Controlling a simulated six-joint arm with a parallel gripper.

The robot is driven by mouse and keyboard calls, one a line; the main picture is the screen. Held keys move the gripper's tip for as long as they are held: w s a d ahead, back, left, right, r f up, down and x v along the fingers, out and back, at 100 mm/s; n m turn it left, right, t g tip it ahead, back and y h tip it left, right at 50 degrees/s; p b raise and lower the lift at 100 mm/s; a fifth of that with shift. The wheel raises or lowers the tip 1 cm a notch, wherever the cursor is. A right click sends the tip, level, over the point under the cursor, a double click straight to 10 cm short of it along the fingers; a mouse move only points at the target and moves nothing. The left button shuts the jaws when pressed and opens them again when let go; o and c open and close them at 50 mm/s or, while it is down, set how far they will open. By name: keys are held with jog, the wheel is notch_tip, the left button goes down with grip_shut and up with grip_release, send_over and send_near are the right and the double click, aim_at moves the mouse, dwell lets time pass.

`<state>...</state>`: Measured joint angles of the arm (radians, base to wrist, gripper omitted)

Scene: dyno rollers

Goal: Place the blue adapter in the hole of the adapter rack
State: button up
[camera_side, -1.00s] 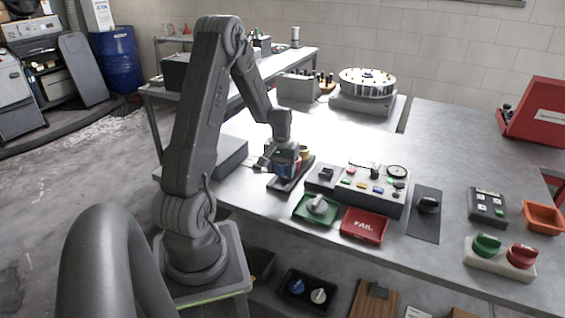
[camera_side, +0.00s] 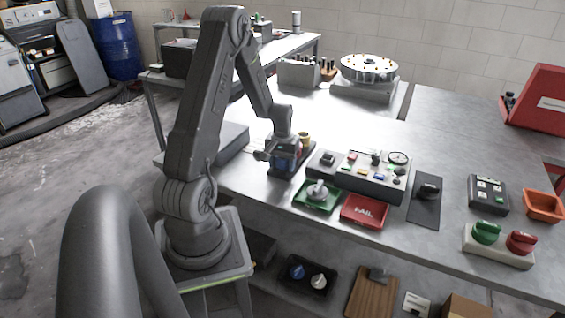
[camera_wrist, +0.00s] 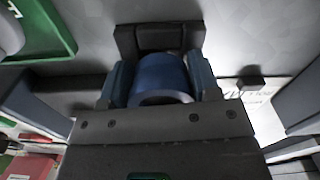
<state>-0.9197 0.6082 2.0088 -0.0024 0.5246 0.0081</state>
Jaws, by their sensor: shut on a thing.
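The blue adapter (camera_wrist: 160,76) is a short blue cylinder with a pale open rim, seen between my jaws in the wrist view. My gripper (camera_wrist: 160,82) is shut on it, with one finger on each side. In the side view, my gripper (camera_side: 284,157) is low over the dark adapter rack (camera_side: 279,173) on the bench, beside a brass adapter (camera_side: 304,138). The hole is hidden by my gripper. I cannot tell whether the blue adapter is above the hole or partly in it.
A control box with buttons (camera_side: 343,183) stands close to the right of the rack. A green tray (camera_side: 316,197) and a red FAIL tray (camera_side: 364,211) lie in front. A grey box (camera_side: 232,146) is to the left.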

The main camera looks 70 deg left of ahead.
aim_at(282, 159)
jog(key=o, duration=1)
notch_tip(282, 159, up, 13)
jog(key=w+d+r+m+t, duration=0.1)
jog(key=w+d+r+m, duration=0.15)
jog(key=d+r, duration=0.5)
jog(key=s+d+r+m+t, duration=0.1)
jog(key=s+d+m, duration=0.1)
jog(key=d, duration=0.6)
jog(key=s+d+r+m+t, duration=0.2)
jog(key=s+d+m, duration=0.1)
jog(key=d, duration=0.6)
jog(key=s+d+r+m+t, duration=0.1)
jog(key=s+d+r+m, duration=0.1)
jog(key=d, duration=0.6)
jog(key=shift+s+d+r+m+t, duration=0.15)
jog(key=shift+s+m, duration=0.1)
jog(key=shift+s, duration=0.45)
jog(key=shift+s+d+r+m+t, duration=0.1)
jog(key=shift+s+m+t, duration=0.1)
jog(key=shift+s, duration=0.5)
